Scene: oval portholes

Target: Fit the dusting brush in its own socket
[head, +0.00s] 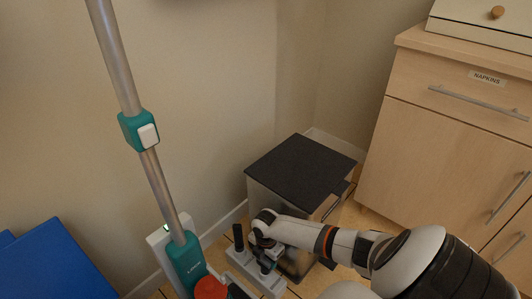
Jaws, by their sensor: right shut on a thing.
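My right gripper (264,248) reaches down from the right to a light grey holder (242,262) low beside the vacuum. It is shut on a small dark piece, most likely the dusting brush (266,265), which is largely hidden by the gripper. I cannot tell whether the piece is in a socket or just above one. A dark upright attachment (239,237) stands at the holder's left end, apart from the gripper. My left gripper is not in view.
A teal stick vacuum (187,262) with a metal tube stands left of the holder. A bin with a dark lid (301,168) stands close behind my right gripper. A wooden cabinet (440,145) is at right, a blue object (55,265) at lower left.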

